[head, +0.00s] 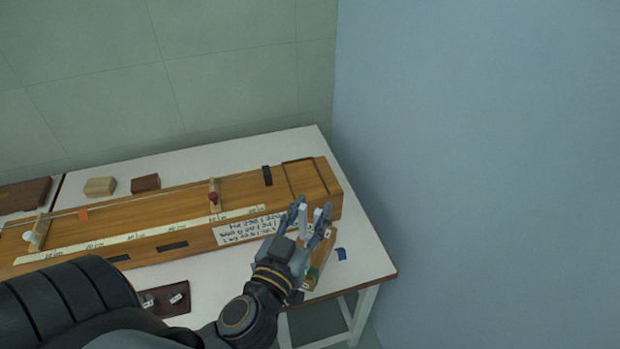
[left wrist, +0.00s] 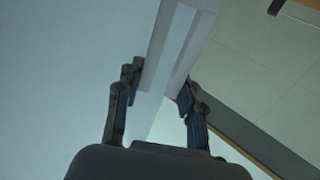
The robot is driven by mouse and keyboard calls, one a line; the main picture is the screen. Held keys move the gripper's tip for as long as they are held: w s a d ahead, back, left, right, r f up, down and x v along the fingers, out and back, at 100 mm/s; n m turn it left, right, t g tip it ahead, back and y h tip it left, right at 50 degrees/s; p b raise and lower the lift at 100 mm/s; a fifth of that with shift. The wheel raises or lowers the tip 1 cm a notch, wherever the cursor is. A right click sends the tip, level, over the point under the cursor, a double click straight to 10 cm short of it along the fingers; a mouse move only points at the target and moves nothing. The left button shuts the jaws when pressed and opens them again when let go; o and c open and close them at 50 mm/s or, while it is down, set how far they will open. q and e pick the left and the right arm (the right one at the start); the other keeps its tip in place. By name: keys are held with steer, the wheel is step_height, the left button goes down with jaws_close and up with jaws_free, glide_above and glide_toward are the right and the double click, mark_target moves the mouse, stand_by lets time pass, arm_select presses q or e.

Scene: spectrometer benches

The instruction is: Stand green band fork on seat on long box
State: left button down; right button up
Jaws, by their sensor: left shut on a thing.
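My left gripper (head: 315,212) is shut on a pale grey, two-pronged fork (head: 317,214), in front of the long box's right end. In the left wrist view the fork's two straight prongs (left wrist: 157,50) rise past my fingers (left wrist: 160,95); no green band shows on them. The long wooden box (head: 130,215) lies across the table with a pale scale along its front edge. My right gripper is not in view.
A dark tray (head: 167,301) holds small metal pieces. Two blocks (head: 100,187) (head: 146,183) stand behind the box. Walls stand behind and right.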

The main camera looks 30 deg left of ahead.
arm_select(q)
steer(key=w+a+r+n+g+y, duration=0.3)
steer(key=a+r+n+y, duration=0.15)
steer(key=a+r, duration=0.35)
steer(key=w+a+r+n+g+y, duration=0.35)
steer(key=a+r+y, duration=0.25)
steer(key=a, duration=0.4)
steer(key=w+d+f+b, duration=0.3)
steer(key=w+f, duration=1)
steer(key=shift+w+d, duration=0.2)
steer(key=shift+w, duration=0.05)
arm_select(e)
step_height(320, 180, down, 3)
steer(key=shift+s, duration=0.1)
arm_select(q)
steer(key=shift+f+y, duration=0.1)
steer(key=shift+y, duration=0.15)
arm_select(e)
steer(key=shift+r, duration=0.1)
arm_select(q)
steer(key=c, duration=0.8)
jaws_free()
steer(key=shift+f, duration=0.15)
